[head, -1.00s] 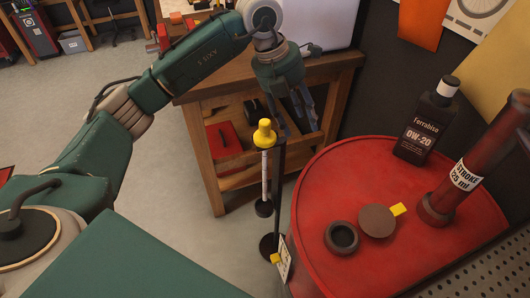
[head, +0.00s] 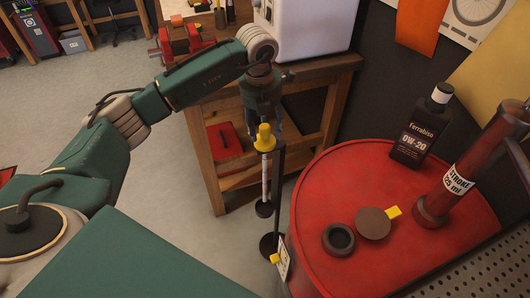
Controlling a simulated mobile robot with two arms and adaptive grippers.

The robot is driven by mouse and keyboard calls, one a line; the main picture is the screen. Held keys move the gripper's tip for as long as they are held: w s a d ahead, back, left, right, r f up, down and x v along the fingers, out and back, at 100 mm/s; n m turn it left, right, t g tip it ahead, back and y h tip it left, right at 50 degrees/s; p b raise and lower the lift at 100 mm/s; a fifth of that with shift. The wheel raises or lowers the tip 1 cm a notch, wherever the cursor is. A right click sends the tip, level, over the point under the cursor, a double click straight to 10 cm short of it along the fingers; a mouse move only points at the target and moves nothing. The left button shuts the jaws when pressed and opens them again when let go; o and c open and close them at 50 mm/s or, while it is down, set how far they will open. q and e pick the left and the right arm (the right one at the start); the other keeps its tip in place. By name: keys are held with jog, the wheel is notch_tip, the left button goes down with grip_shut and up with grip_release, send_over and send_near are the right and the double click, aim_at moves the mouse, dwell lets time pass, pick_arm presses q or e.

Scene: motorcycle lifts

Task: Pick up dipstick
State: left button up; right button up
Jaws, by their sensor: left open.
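The dipstick (head: 265,138) has a yellow handle on top and a pale shaft below it. It hangs upright on a dark stand (head: 280,190) left of the red drum. My left gripper (head: 268,128) is directly above and behind the yellow handle, pointing down, with its fingers partly hidden by the handle. It is open; I cannot tell whether the fingers touch the handle. My right gripper is not in view.
The red drum top (head: 345,195) carries an oil bottle (head: 422,128), a dark ring (head: 339,238), a brown cap (head: 373,222) and a red cylinder (head: 462,180). A wooden bench (head: 210,170) stands behind the dipstick.

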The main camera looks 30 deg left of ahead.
pick_arm(q)
jog(key=shift+w+a+f, duration=0.1)
jog(key=shift+w+f, duration=0.05)
jog(key=shift+f, duration=0.65)
grip_shut()
jog(key=shift+r, duration=0.1)
